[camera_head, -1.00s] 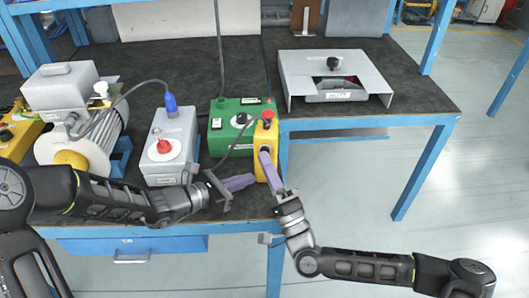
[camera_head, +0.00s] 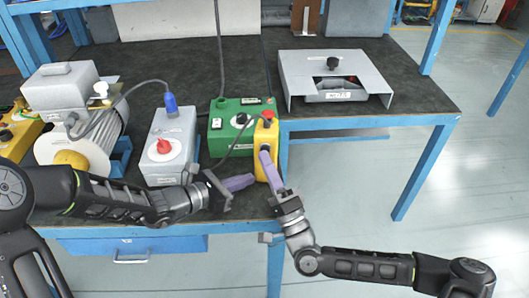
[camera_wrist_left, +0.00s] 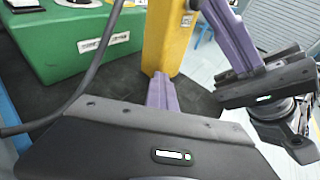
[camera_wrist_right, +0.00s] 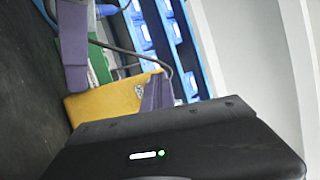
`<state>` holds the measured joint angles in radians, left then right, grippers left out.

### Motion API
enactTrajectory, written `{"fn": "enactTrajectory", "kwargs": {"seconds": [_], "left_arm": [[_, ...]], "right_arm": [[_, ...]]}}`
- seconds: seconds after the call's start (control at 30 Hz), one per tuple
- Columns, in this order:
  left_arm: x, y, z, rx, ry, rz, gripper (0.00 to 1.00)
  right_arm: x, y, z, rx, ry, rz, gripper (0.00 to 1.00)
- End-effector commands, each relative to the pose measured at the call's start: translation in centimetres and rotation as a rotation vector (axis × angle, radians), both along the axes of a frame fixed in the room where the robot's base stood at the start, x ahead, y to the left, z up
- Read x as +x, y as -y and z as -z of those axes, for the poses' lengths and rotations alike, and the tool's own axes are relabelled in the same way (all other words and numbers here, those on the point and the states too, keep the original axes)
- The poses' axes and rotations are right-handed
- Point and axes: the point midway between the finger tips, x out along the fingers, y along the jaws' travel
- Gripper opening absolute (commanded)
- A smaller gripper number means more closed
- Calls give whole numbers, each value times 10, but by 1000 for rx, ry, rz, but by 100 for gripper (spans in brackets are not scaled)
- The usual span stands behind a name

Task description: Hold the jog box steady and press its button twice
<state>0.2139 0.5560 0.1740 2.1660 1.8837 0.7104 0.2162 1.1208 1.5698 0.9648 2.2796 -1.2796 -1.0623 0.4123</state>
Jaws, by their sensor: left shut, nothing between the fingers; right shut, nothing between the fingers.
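The yellow jog box (camera_head: 272,138) stands upright near the bench's front edge, with a red button on its top end. A dark round spot on its front face is partly hidden by my right fingertips. My right gripper (camera_head: 264,155) is shut and empty, its tips at that front face; contact is unclear. My left gripper (camera_head: 254,178) is shut and empty, its tips at the box's lower left side, touching or nearly so. The box also shows in the left wrist view (camera_wrist_left: 166,38) and the right wrist view (camera_wrist_right: 105,102).
A grey box with a red knob (camera_head: 167,150) and a blower motor (camera_head: 75,115) stand left. A grey metal cover (camera_head: 335,75) lies at the back right. Right of the bench is open floor.

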Motion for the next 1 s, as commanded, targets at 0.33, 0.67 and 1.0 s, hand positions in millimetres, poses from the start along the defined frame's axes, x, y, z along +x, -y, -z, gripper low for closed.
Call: {"fn": "enactTrajectory", "kwargs": {"seconds": [0.33,0.67,1.0], "left_arm": [[0,0,0,0,0,0,0],[0,0,0,0,0,0,0],[0,0,0,0,0,0,0]], "right_arm": [[0,0,0,0,0,0,0],[-2,0,0,0,0,0,0],[-17,-3,0,0,0,0,0]]}}
